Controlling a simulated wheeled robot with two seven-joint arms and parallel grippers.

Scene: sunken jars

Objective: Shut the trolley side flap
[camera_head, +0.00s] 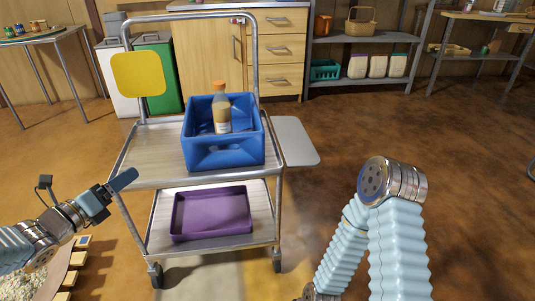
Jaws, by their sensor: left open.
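A metal trolley (157,148) with two shelves stands left of centre. Its side flap (297,141), a pale grey panel with rounded corners, sticks out from the right side of the upper shelf, so it looks raised or open; its exact tilt is hard to judge. My left gripper (113,189) is open and empty, just left of the trolley's front left post, on the side away from the flap. Whether it touches the post is unclear.
A blue crate (225,153) with an orange-capped bottle (221,115) stands on the upper shelf. A purple tray (212,231) lies below. A yellow panel (138,74) hangs at the trolley handle. Floor (460,170) right of the flap is clear.

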